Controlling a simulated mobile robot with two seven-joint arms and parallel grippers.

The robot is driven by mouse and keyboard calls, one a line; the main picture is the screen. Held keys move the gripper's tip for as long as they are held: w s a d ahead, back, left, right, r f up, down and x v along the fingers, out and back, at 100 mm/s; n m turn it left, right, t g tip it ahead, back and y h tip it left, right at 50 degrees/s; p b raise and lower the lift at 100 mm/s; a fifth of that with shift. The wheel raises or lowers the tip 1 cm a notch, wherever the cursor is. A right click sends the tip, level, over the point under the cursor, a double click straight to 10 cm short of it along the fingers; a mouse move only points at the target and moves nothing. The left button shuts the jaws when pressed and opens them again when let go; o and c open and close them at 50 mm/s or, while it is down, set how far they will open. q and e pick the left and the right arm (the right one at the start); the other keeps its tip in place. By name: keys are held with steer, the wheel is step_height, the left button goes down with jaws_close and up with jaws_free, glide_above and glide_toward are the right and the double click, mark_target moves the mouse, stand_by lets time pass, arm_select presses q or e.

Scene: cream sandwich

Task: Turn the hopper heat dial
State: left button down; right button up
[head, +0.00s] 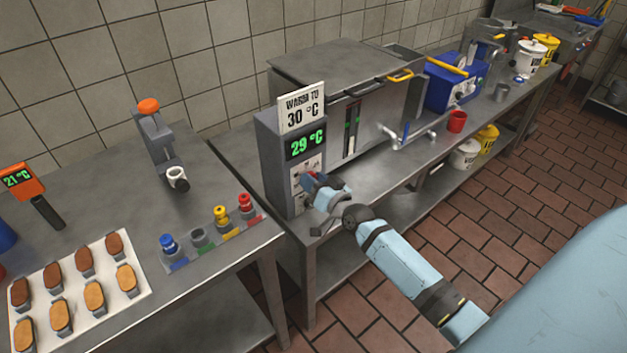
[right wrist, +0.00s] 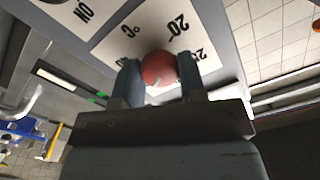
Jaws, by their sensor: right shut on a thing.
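The hopper (head: 345,90) is a grey steel machine on the metal bench, with a control box (head: 275,150) at its left front. Its green display (head: 306,143) reads 29 °C, under a sign (head: 301,107) reading "WARM TO 30 °C". The heat dial (right wrist: 158,68) is a round red knob on a white scale plate (right wrist: 120,45); 20 and 25 marks show beside it in the right wrist view. My right gripper (head: 312,180) is at the dial; in the right wrist view its fingers (right wrist: 157,82) are shut on the dial from both sides. My left gripper is not in view.
A pipe with handles (head: 405,138) sticks out right of the control box. A red cup (head: 457,121) and blue machine (head: 452,85) stand farther right.

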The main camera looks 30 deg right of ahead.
steer(key=shift+r, duration=0.1)
steer(key=o, duration=0.9)
steer(key=s, duration=0.9)
steer(key=s+d, duration=0.1)
steer(key=s, duration=0.3)
steer(key=shift+s, duration=0.35)
steer(key=shift+d, duration=0.1)
